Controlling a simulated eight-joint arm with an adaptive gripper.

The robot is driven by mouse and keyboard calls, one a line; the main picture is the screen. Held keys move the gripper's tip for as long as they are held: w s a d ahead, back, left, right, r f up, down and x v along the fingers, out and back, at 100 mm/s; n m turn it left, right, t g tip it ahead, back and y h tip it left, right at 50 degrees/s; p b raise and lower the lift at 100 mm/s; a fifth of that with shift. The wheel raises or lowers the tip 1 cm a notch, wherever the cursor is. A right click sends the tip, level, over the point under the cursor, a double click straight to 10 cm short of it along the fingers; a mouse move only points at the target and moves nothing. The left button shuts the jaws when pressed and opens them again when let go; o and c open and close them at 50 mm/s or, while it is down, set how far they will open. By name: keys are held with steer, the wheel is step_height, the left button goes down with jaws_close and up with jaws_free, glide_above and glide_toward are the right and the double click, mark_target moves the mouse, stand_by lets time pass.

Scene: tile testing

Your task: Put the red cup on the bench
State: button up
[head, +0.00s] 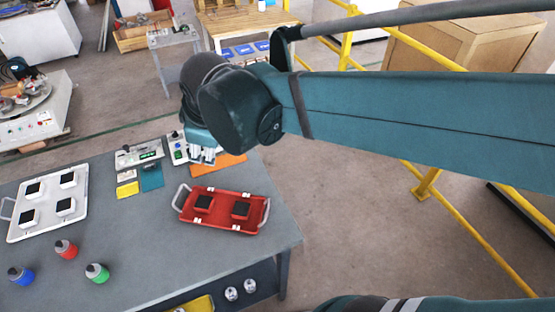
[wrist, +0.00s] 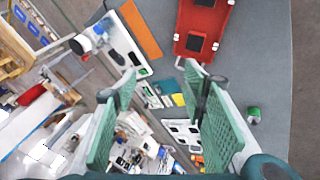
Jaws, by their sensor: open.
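The red cup (head: 66,250), with a dark top, stands on the grey table (head: 140,262) at the lower left in the head view. It stands between a blue cup (head: 21,275) and a green cup (head: 97,273). I cannot make out the red cup in the wrist view. My gripper (head: 203,156) is over the table's far edge, well apart from the red cup. In the wrist view my gripper (wrist: 160,82) has its two green fingers spread, with nothing held between them. A wooden workbench (head: 240,22) stands at the back; which surface is the bench is not clear.
A red tray (head: 222,221) with dark blocks lies right of the cups. A white tray (head: 77,215) with several blocks lies at the table's left. Test devices (head: 138,155) and an orange sheet (head: 219,164) lie along the far edge. Yellow railings (head: 455,225) stand at the right.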

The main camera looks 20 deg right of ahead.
steer(key=s+d+f+m+t, duration=0.1)
steer(key=s+d+f+m, duration=0.1)
steer(key=s+d+m, duration=1)
steer(key=shift+d+f+t+h, duration=0.3)
steer(key=shift+d+f, duration=0.1)
steer(key=shift+d, duration=1.35)
